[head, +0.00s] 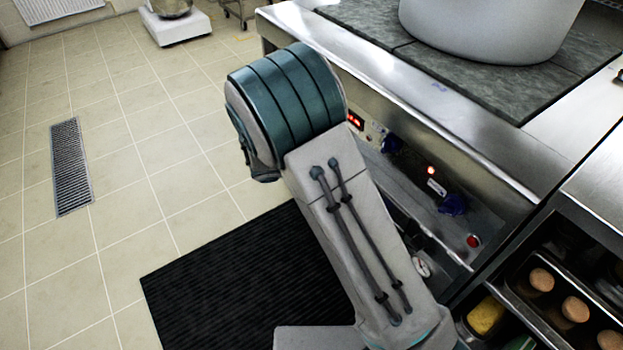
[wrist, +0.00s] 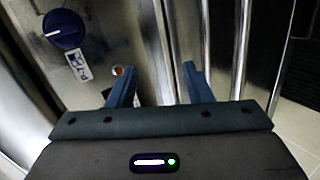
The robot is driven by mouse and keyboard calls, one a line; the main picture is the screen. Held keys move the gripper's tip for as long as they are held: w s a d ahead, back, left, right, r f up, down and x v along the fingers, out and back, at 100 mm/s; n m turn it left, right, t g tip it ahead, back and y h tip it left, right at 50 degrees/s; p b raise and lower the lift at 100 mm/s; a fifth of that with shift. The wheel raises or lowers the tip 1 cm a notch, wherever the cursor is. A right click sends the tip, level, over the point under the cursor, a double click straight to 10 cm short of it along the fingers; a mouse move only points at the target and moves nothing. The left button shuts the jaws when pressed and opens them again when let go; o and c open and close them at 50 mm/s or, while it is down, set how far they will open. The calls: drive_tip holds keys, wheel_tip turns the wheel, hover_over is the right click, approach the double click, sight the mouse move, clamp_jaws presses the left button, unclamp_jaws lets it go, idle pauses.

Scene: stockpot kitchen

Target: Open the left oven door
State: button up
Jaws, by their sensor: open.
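In the wrist view my gripper (wrist: 158,84) is open, its two blue fingers apart and nothing visibly held between them. The steel oven front lies before it. A blue control knob (wrist: 62,28) is left of the fingers. Bright steel edges or bars run past the fingers; one long bar (wrist: 241,45), perhaps the door handle, is to the right of the right finger. I cannot tell whether the fingers touch anything. In the head view the oven range's control panel (head: 462,232) shows beside my arm; the arm hides my gripper, and no oven door can be made out.
A large pot (head: 490,25) stands on the grey cooktop (head: 380,22). A black floor mat (head: 240,285) lies in front of the range. Food containers (head: 545,300) are at the lower right. The tiled floor (head: 120,130) on the left is mostly clear.

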drive_tip(key=w+a+f+n+t+y+b, duration=0.1)
drive_tip(key=w+a+f+n+t+b, duration=0.2)
drive_tip(key=a+f, duration=0.45)
drive_tip(key=w+a+f+n+t+y+b, duration=0.1)
drive_tip(key=w+a+f+n+t+b, duration=0.1)
drive_tip(key=a+f+t+b, duration=0.35)
drive_tip(key=shift+g, duration=0.55)
drive_tip(key=x, duration=0.4)
drive_tip(key=f+b+x, duration=0.1)
drive_tip(key=x, duration=0.4)
drive_tip(key=f+x, duration=0.1)
drive_tip(key=x, duration=0.4)
drive_tip(key=shift+s+a+f+b, duration=0.1)
drive_tip(key=shift+s+f+b, duration=0.05)
drive_tip(key=shift+s+b, duration=0.15)
clamp_jaws()
